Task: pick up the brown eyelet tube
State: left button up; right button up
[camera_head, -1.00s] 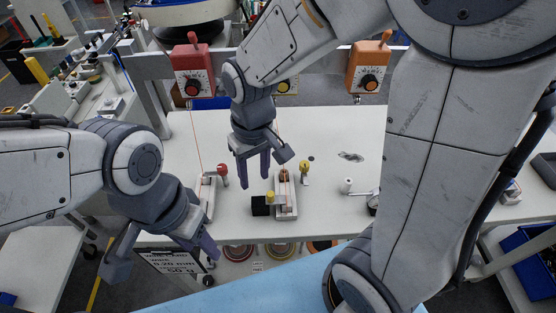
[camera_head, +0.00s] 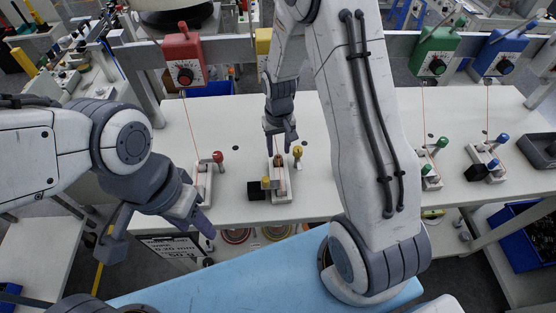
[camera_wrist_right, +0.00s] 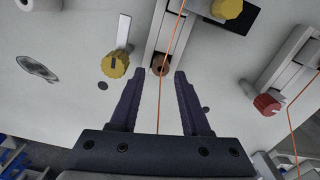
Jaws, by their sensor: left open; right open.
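The brown eyelet tube (camera_head: 280,161) stands on the white fixture in the middle of the table. In the right wrist view the brown eyelet tube (camera_wrist_right: 159,66) shows as a round end with a dark hole, an orange wire passing over it. My right gripper (camera_head: 279,148) is open above it. In the right wrist view, my right gripper (camera_wrist_right: 158,78) has its fingertips on either side of the tube in the picture, with clear gaps; their height above it is hard to tell. My left gripper (camera_head: 158,233) is open and empty at the table's front left.
The white fixture (camera_head: 281,196) has a yellow knob (camera_head: 265,182) and a black block (camera_head: 256,194). A lever with another yellow knob (camera_wrist_right: 115,65) is close beside the fingers. A red-knobbed fixture (camera_head: 204,180) stands left. Green and blue fixtures stand right.

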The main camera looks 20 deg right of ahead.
aim_at(278, 157)
jog(key=shift+f+p, duration=0.45)
jog(key=shift+f, duration=1.35)
grip_shut()
jog(key=shift+w, duration=0.1)
